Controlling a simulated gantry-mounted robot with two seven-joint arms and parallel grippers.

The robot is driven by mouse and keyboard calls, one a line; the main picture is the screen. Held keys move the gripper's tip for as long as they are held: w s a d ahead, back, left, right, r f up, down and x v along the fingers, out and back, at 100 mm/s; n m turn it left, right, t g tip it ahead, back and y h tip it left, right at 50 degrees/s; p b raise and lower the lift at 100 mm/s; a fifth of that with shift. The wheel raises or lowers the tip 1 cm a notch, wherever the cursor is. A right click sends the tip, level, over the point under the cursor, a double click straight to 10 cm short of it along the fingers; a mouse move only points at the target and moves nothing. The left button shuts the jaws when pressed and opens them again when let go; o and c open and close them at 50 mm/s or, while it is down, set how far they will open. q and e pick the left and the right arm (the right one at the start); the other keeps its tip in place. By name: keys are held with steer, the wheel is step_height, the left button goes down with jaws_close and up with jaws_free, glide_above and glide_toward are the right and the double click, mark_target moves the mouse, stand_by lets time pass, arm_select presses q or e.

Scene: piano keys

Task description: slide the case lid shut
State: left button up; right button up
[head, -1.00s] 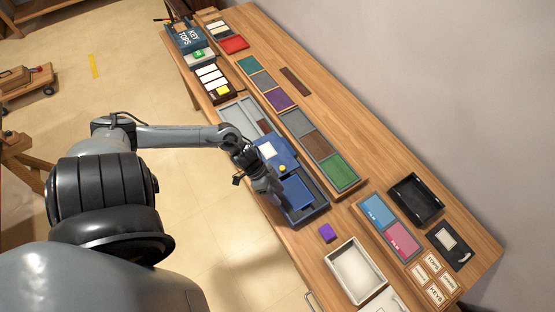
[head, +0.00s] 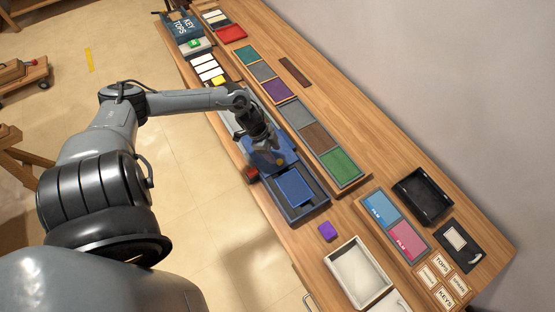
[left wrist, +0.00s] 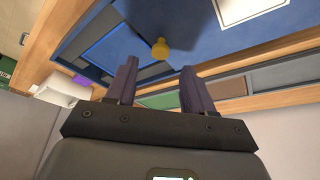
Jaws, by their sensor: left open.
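The case (head: 312,208) is a dark blue tray near the table's front edge, with a brighter blue block (head: 296,186) in its open end. Its blue lid (head: 262,160) covers the part up and left of that block and is partly hidden by my arm. In the left wrist view the lid (left wrist: 215,38) bears a yellow knob (left wrist: 160,50) and a white label (left wrist: 245,8). My left gripper (head: 270,153) is over the lid. Its fingers (left wrist: 160,80) are open and empty, with the knob beyond the gap between them. Contact with the knob cannot be told. My right gripper is out of view.
A tray of grey, brown and green panels (head: 342,166) lies just behind the case. A purple block (head: 327,231) and a white tray (head: 357,273) lie to the right. A small red object (head: 251,173) is at the table edge beside the lid. Bare wood shows along the back.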

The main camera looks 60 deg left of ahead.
mark_target(279, 161)
arm_select(q)
steer(key=shift+x, duration=2.5)
jaws_close()
